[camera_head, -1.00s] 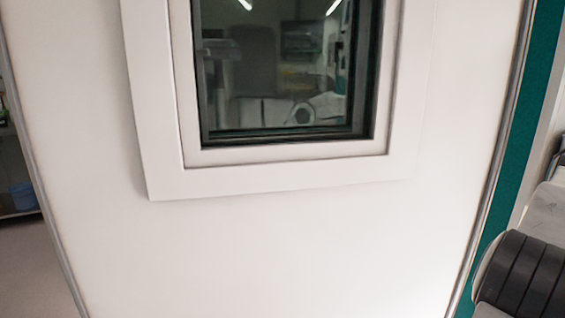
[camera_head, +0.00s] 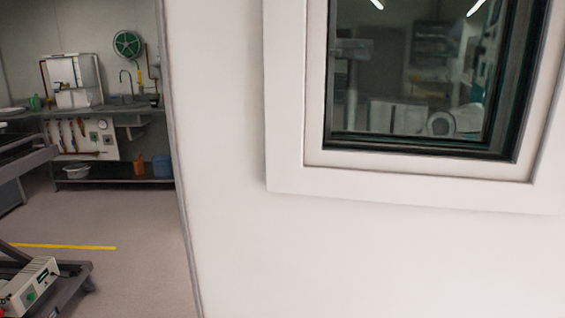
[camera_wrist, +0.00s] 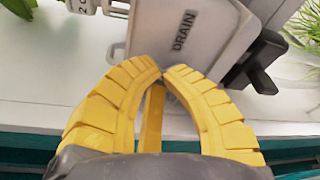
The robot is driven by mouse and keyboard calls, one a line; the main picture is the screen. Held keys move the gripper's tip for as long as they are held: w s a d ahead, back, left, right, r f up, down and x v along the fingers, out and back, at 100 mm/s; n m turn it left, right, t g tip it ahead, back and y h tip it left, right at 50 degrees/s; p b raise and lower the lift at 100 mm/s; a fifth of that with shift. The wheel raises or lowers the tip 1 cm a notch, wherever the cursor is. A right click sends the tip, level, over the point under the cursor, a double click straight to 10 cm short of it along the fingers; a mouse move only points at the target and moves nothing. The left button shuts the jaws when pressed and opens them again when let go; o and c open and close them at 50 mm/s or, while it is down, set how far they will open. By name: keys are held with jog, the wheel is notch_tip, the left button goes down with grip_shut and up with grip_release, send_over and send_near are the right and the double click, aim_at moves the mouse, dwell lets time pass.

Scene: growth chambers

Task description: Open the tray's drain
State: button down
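In the wrist view a pale grey panel (camera_wrist: 205,22) carries the dark word "DRAIN" (camera_wrist: 184,31). A black lever-like part (camera_wrist: 257,62) sticks out at the panel's right; whether it is the drain's handle I cannot tell. My gripper (camera_wrist: 162,72) has yellow ribbed fingers whose tips come together in front of the panel, below the word. A yellow strip (camera_wrist: 152,118) shows between the fingers; I cannot tell what it is. The black part lies to the right of the fingers, apart from them. The head view shows neither tray nor gripper.
A large white panel with a dark window (camera_head: 420,85) fills the head view's middle and right. At left lies open floor (camera_head: 125,215) with a yellow line. A sink bench (camera_head: 110,108) and green hose reel (camera_head: 127,44) stand behind. Leaves (camera_wrist: 305,30) edge the wrist view.

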jog(key=shift+w+f+b, duration=0.25)
jog(key=shift+f+b, duration=0.1)
jog(key=shift+f, duration=0.2)
dwell(0.9)
jog(key=shift+s+f+b, duration=0.5)
jog(key=shift+f+b, duration=0.3)
jog(key=shift+f, duration=0.1)
dwell(0.6)
